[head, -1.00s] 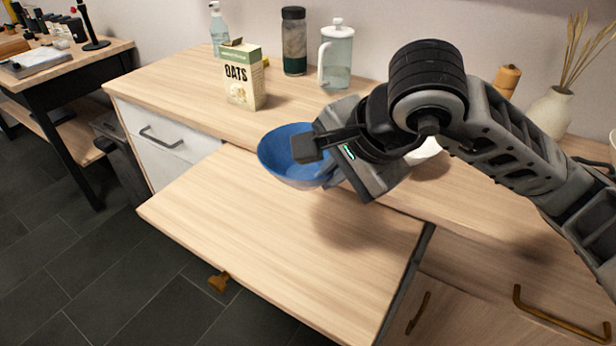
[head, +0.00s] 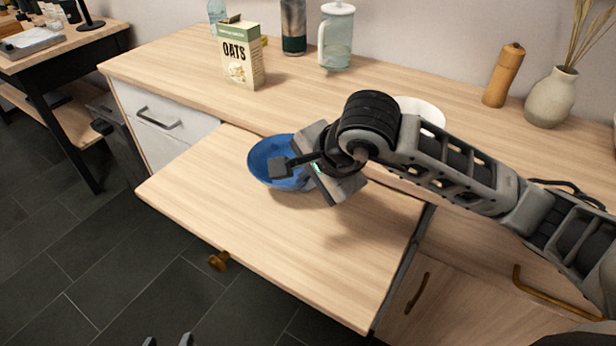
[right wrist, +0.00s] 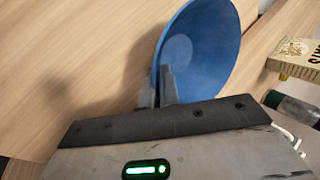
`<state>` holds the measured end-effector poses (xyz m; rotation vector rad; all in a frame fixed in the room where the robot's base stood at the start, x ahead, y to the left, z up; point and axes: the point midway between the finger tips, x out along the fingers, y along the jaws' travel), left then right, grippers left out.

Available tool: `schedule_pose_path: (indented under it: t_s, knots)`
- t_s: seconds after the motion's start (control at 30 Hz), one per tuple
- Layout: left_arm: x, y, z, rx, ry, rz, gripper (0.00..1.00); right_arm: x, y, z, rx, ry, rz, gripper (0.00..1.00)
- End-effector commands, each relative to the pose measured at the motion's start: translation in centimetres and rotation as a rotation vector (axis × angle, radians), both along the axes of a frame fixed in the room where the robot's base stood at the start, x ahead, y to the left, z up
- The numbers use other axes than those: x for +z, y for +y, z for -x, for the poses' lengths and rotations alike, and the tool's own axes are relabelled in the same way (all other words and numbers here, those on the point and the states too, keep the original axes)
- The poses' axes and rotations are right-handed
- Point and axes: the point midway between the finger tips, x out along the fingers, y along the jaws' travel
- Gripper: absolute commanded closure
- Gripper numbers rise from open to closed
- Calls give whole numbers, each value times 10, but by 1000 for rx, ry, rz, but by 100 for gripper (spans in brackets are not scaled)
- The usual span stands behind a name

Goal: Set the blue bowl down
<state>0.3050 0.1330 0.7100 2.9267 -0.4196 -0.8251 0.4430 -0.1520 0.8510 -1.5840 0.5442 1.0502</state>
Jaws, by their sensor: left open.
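The blue bowl (head: 264,157) is upright over the pull-out board (head: 230,225), near its back edge. I cannot tell for certain whether its base touches the board. My right gripper (head: 289,168) is shut on the bowl's near right rim. In the right wrist view the bowl (right wrist: 205,50) shows tilted in the picture, with its wall between the fingers (right wrist: 160,88). My left gripper (head: 168,341) shows only its fingertips at the bottom edge, apart and empty, in front of the board.
An oats box (head: 242,58), a glass pitcher (head: 336,45) and a dark bottle (head: 293,25) stand on the counter behind. A white bowl (head: 422,110), a wooden mill (head: 503,75) and a vase (head: 551,98) are at the right. The board's front and left are clear.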

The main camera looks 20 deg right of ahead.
Motion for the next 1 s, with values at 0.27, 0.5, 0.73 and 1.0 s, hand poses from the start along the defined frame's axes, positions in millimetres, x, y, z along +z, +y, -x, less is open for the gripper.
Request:
schedule_pose_path:
  t_s: [0.27,0.5,0.73,1.0]
  knots:
    - [-2,0,0,0,-4,-1,52,-3,0,0,0,0,0,75]
    - [0,0,-1,-1,-6,0,52,-1,0,0,0,0,0,75]
    - [3,0,0,-1,-2,1,52,22,-4,11,2,-6,0,75]
    - [4,0,1,-1,6,1,52,73,-15,41,0,-5,0,75]
